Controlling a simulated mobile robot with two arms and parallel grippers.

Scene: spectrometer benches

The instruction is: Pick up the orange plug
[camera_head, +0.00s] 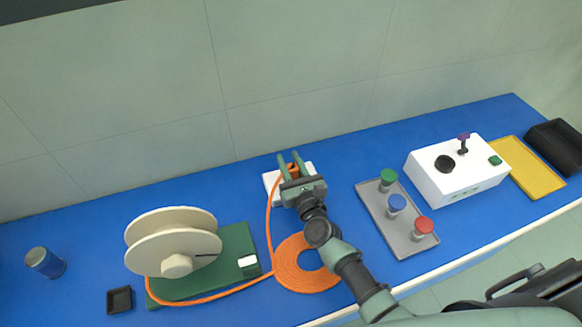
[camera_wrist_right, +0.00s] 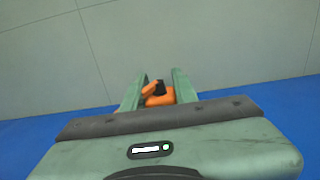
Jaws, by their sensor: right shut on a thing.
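The orange plug (camera_head: 292,169) is at the end of an orange cable, above or at a white block (camera_head: 271,181) near the back of the blue bench. My right gripper (camera_head: 290,166) is shut on the plug. In the right wrist view the plug (camera_wrist_right: 158,95), orange with a dark part, sits between the two green fingers of my right gripper (camera_wrist_right: 158,88). I cannot tell whether the plug touches the white block. The orange cable (camera_head: 268,225) runs from the plug down to a flat coil (camera_head: 297,280) and on to a cream spool (camera_head: 170,230). My left gripper is not in view.
A green base (camera_head: 235,240) carries the spool. A grey tray (camera_head: 406,243) holds green, blue and red knobs. A white box (camera_head: 460,185), yellow tray (camera_head: 545,180) and black bin (camera_head: 560,140) stand right. A blue jar (camera_head: 45,263) and small black dish (camera_head: 119,299) are left.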

